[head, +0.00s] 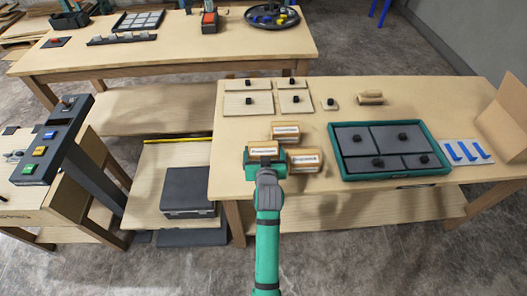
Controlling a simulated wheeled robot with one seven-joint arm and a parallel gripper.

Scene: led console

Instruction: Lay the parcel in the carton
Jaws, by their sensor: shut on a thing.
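My gripper (265,160) is over the front left part of the right-hand table, at a group of small tan blocks with white labels. It is shut on the nearest left labelled block (263,149), partly hidden by my gripper. I cannot tell whether this block is clear of the table. A second labelled block (286,131) is just behind it, and a third (304,160) is to its right. The labels are too small to read. A brown cardboard piece, perhaps the carton (508,112), stands at the right edge; its inside is not visible. No thing is clearly identifiable as the parcel.
A green-rimmed tray (343,176) with grey knobbed lids lies between my gripper and the cardboard. A white pad with blue marks (467,152) is beside it. Knobbed wooden plates (247,104) and a tan roll (371,97) lie behind. A button console (52,135) stands left.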

